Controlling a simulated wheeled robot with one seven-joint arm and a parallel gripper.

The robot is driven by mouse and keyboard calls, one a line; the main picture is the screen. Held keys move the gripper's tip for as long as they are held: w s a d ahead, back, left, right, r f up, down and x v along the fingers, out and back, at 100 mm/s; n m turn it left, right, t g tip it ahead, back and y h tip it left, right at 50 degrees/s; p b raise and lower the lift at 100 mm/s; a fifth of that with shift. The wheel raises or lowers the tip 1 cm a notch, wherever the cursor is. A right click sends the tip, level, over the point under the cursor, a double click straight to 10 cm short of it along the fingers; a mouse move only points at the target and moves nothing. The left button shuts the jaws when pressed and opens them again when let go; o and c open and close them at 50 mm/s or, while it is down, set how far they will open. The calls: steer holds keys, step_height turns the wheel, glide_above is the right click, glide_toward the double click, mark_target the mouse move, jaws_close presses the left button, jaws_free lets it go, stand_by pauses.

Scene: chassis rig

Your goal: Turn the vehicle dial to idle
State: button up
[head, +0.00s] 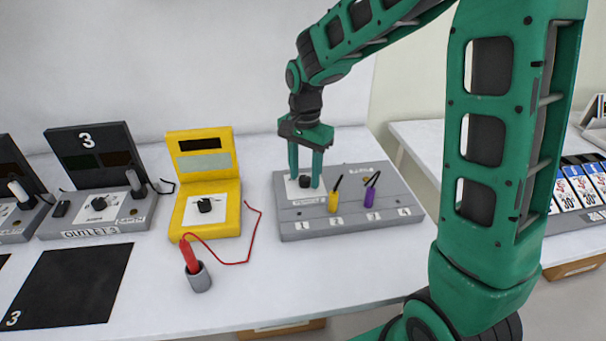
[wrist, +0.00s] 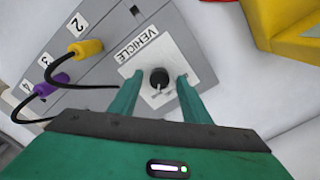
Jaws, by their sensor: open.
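The vehicle dial is a small black knob (wrist: 159,78) on a white plate labelled VEHICLE (wrist: 150,44), in the upper middle of the wrist view. It also shows as a dark knob in the head view (head: 305,181), on the left part of the grey panel (head: 350,224). My gripper (wrist: 156,82) points down over the dial, with one green finger on each side of it. The fingers are apart, and I cannot tell whether they touch the knob. In the head view my gripper (head: 305,184) partly hides the dial and its plate. The idle mark cannot be read.
A yellow plug (head: 333,201) and a purple plug (head: 370,196) with black leads stand on the panel right of the dial. A yellow meter (head: 212,215) with a red lead stands left. A red probe sits in a grey cup (head: 199,279). The table front is clear.

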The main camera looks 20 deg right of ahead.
steer(key=shift+f, duration=0.2)
steer(key=c, duration=1)
steer(key=shift+c, duration=0.2)
